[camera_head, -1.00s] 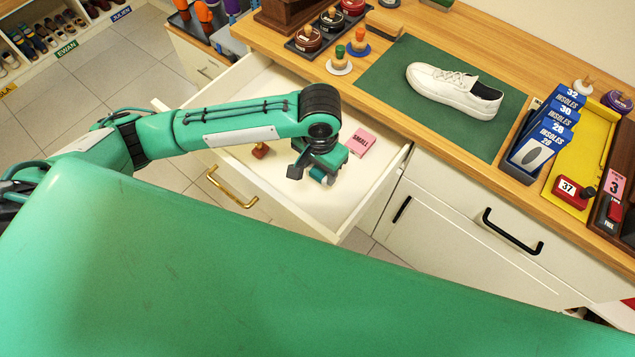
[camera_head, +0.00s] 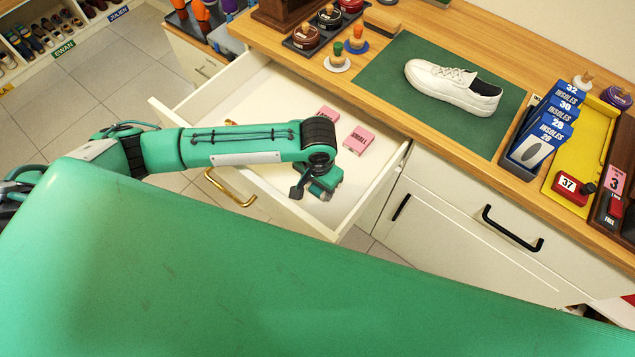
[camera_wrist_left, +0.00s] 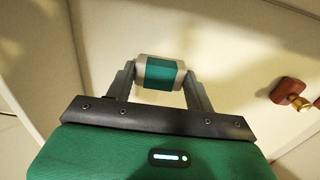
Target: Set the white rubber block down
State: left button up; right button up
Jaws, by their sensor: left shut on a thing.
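In the left wrist view, my left gripper (camera_wrist_left: 160,88) is shut on the white rubber block (camera_wrist_left: 146,73), which has a teal band round its middle and pale ends. The two fingers press on its ends. In the camera_head view, my left gripper (camera_head: 318,192) points down inside the open drawer (camera_head: 370,204), near its front right part. The block is small and mostly hidden by the gripper there. I cannot tell whether it touches the drawer floor. My right gripper is not in view.
Two pink boxes (camera_head: 358,140) lie in the drawer behind my gripper. A red-brown wooden piece with a brass knob (camera_wrist_left: 288,91) lies right of the block in the wrist view. A white shoe (camera_head: 452,86) rests on the green mat (camera_head: 400,60) on the counter.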

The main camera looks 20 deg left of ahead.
aim_at(318, 188)
pick_arm(q)
jog(key=o, duration=0.9)
jog(key=shift+o, duration=0.2)
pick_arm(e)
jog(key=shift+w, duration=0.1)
pick_arm(q)
jog(key=shift+r, duration=0.1)
notch_tip(318, 188, up, 12)
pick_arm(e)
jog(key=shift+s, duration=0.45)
pick_arm(q)
jog(key=shift+p, duration=0.3)
